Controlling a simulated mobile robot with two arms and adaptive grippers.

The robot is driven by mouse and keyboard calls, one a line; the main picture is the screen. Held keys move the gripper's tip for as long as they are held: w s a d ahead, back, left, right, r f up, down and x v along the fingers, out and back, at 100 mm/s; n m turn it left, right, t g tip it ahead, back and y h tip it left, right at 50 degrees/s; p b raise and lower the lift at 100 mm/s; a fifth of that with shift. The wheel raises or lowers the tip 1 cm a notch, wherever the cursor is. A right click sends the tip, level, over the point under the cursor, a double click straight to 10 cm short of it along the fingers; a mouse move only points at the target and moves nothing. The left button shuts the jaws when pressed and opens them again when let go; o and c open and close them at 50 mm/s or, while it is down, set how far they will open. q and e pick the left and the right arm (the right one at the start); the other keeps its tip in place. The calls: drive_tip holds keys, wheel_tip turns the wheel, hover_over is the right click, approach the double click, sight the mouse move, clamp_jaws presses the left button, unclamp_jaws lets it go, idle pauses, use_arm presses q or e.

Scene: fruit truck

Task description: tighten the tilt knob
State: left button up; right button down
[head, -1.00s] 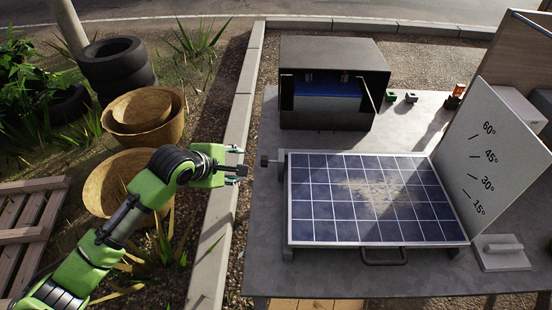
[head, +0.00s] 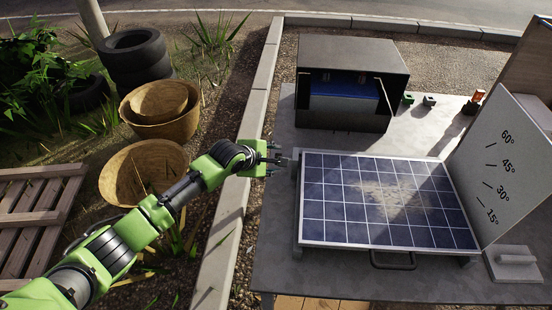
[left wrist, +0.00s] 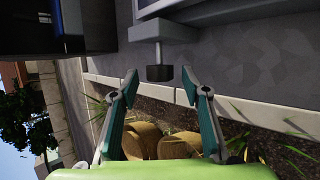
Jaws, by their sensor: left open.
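The solar panel (head: 385,200) lies nearly flat in its light frame on the grey table. The tilt knob is a dark block on a short grey shaft at the panel's left edge. In the left wrist view the knob (left wrist: 159,73) sits between the tips of my left gripper (left wrist: 160,87), near their level. The fingers are spread, with a gap on each side of it. In the head view my left gripper (head: 274,159) is at the panel's left edge and its fingers largely hide the knob. My right gripper is not in view.
An angle board (head: 500,165) marked 15° to 60° stands at the panel's right. A dark open-fronted box (head: 348,122) is behind the panel. Baskets (head: 142,172), tyres (head: 137,65) and a pallet (head: 35,220) are on the ground at left.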

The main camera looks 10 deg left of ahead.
use_arm(q)
drive_tip(key=shift+x, duration=0.85)
drive_tip(key=c, duration=1.1)
